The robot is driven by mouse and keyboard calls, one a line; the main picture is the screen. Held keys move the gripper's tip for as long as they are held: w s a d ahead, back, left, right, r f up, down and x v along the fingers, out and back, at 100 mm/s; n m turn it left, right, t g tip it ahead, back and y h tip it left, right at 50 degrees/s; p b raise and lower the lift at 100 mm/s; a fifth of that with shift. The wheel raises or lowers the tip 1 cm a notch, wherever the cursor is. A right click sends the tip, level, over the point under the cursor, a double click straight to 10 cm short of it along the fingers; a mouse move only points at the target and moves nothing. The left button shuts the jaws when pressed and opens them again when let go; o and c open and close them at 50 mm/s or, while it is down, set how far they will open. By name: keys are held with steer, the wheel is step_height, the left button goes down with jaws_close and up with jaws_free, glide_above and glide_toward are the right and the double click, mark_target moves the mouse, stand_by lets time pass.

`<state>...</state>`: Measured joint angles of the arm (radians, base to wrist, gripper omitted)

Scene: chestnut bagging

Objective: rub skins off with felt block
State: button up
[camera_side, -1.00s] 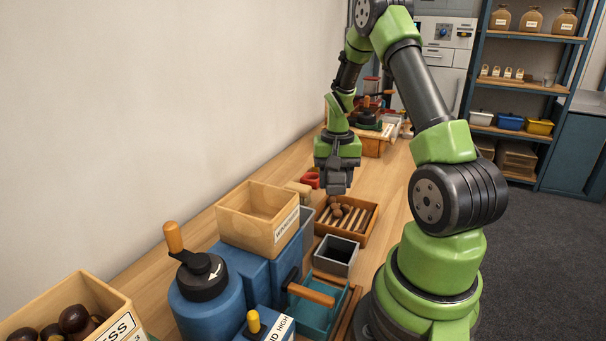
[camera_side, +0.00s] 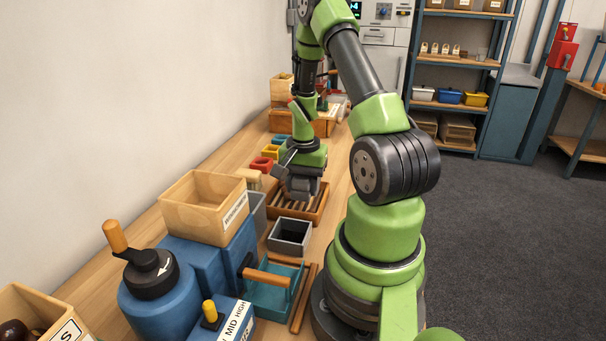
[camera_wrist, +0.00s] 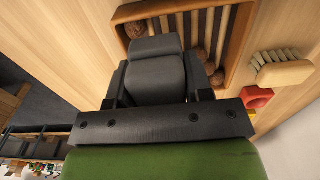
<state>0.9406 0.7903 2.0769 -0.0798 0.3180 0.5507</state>
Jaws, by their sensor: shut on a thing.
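The slatted wooden tray (camera_side: 313,213) is on the bench in the side view; its rim also shows at the top of the wrist view (camera_wrist: 243,45). Several brown chestnuts (camera_wrist: 135,29) lie on its slats, partly hidden by what I hold. My gripper (camera_side: 301,184) is low over the tray, pointing down. It is shut on a dark grey block (camera_wrist: 155,48), which looks like the felt block and fills the space between the jaws in the wrist view. I cannot tell whether the block touches the chestnuts; its underside is hidden.
A wooden-backed brush (camera_wrist: 283,70) and a red container (camera_wrist: 257,98) are beside the tray. In the side view, an open grey box (camera_side: 290,236), a teal tray with a wooden handle (camera_side: 270,295), a wooden bin (camera_side: 205,205) and a blue cranked machine (camera_side: 155,295) stand nearer.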

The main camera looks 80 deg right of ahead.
mark_target(286, 193)
step_height(286, 193, down, 3)
steer(key=shift+f, duration=0.1)
steer(key=shift+w, duration=0.35)
steer(key=shift+c, duration=0.5)
steer(key=shift+w, duration=2.3)
steer(key=shift+d+f, duration=0.2)
steer(key=shift+d, duration=0.15)
steer(key=shift+d+r, duration=0.25)
steer(key=shift+d, duration=0.55)
steer(key=shift+d+f, duration=0.2)
steer(key=shift+d, duration=0.15)
steer(key=shift+s+r, duration=0.15)
steer(key=shift+s, duration=2.55)
steer(key=shift+d, duration=1.55)
steer(key=shift+w, duration=2.7)
steer(key=shift+a, duration=1.2)
steer(key=shift+s+a, duration=0.35)
steer(key=shift+s, duration=2.4)
steer(key=shift+w+a, duration=0.1)
steer(key=shift+a, duration=1.45)
steer(key=shift+r, duration=4.05)
